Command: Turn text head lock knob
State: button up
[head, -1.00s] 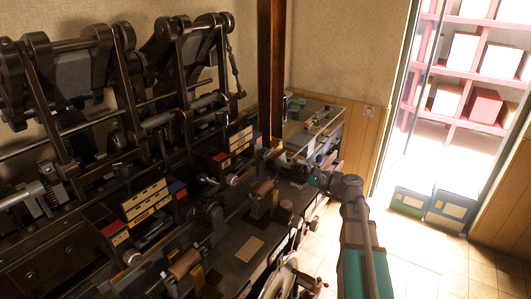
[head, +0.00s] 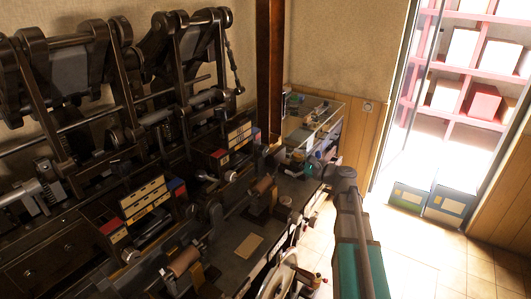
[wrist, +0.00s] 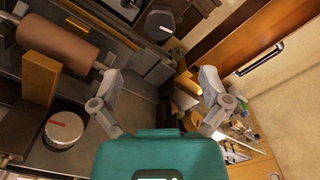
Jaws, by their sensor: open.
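Two marked round knobs show in the wrist view, and I cannot tell which is the text head lock knob. One is a pale round knob (wrist: 65,129) with a red mark, at lower left beside a copper-brown roller (wrist: 57,37). The other is a dark knob (wrist: 160,26) with a white mark, at top centre. My gripper (wrist: 160,77) is open and empty; its two grey fingers are spread, with nothing between them. In the head view my gripper (head: 313,168) is small, at the right end of the machine, partly hidden by my wrist.
The dark press (head: 60,150) with levers and rollers fills the left. A brown post (head: 270,70) rises behind it, with a glass-topped case (head: 318,120) at the back. Boxes (head: 445,203) stand by the doorway. The tiled floor at right is clear.

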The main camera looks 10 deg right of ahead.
aim_at(266, 152)
jog(key=x, duration=1.1)
jog(key=c, duration=1.1)
jog(key=shift+c, duration=0.2)
jog(key=shift+n, duration=0.7)
